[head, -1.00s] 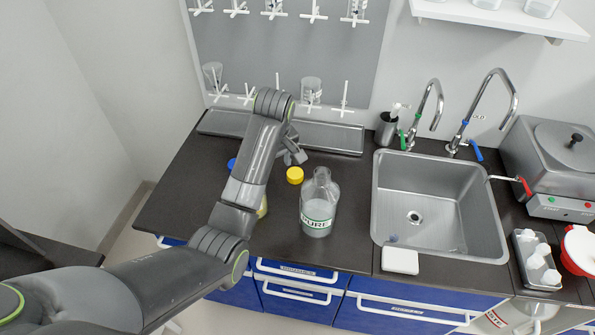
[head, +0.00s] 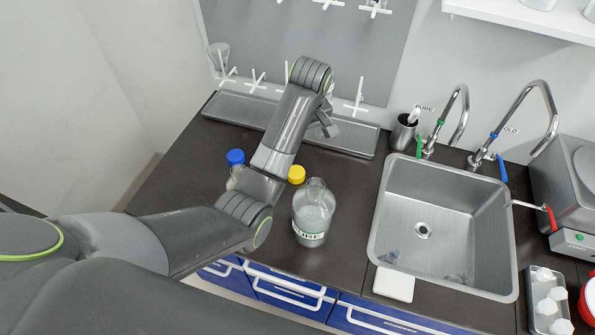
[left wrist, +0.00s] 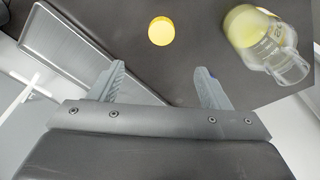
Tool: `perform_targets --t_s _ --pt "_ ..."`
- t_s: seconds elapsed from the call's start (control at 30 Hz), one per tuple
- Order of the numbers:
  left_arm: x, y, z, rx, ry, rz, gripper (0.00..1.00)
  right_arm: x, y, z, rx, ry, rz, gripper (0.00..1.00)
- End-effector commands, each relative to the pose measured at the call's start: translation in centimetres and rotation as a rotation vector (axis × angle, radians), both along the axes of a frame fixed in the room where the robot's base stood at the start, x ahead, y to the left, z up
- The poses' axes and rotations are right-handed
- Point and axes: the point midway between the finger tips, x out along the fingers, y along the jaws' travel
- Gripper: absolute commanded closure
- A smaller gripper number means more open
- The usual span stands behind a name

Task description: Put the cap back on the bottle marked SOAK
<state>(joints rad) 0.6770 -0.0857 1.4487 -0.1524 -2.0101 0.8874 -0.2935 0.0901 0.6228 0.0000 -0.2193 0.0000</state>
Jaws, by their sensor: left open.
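A yellow cap (head: 297,174) lies alone on the dark counter; it also shows in the left wrist view (left wrist: 161,31). My left gripper (left wrist: 160,70) is open and empty, apart from the cap; in the head view it is mostly hidden behind its arm. A large clear bottle (head: 313,212), labelled PURE in the earlier frame, stands uncapped in front of the cap. My right gripper is not in view.
A grey drip tray (head: 235,106) lies along the back under a pegboard. A sink (head: 388,225) with taps is on the right. A white block (head: 394,286) lies at its front left corner.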

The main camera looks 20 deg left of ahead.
Motion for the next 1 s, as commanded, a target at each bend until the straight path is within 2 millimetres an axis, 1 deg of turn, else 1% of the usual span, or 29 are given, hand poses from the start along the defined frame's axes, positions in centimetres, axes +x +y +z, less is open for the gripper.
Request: perform_targets --t_s 0.03,0.1,0.2,0.33,0.5,0.6,0.7,0.77,0.8,0.9,1.0 --pt "0.0 0.0 -0.1 0.0 0.0 0.0 0.29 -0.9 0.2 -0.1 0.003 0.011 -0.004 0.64" --pt "0.0 0.0 -0.4 0.0 0.0 0.0 0.29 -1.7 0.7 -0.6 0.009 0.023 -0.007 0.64" --pt "0.1 0.1 -1.4 0.0 0.0 0.0 0.29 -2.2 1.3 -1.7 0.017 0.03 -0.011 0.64" --pt "0.3 0.2 -2.9 0.0 0.0 0.0 0.29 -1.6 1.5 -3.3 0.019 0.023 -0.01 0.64" --pt "0.5 0.4 -4.7 0.0 0.0 0.0 0.29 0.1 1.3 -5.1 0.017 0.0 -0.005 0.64" --pt "0.6 0.6 -5.8 0.001 0.001 0.0 0.29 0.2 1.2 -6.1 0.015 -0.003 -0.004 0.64" --pt "0.8 0.9 -8.0 0.001 0.003 0.0 0.29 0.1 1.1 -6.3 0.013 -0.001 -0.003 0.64" --pt "0.9 1.0 -8.7 0.002 0.006 0.001 0.29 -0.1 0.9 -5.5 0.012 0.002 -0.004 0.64" --pt "1.0 1.1 -9.4 0.002 0.006 0.001 0.29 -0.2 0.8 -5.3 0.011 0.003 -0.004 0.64" --pt "1.2 1.2 -10.9 0.001 0.002 0.0 0.29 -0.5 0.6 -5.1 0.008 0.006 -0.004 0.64" --pt "1.3 1.3 -11.7 0.001 0.001 0.0 0.29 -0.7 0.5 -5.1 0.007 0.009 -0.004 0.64"
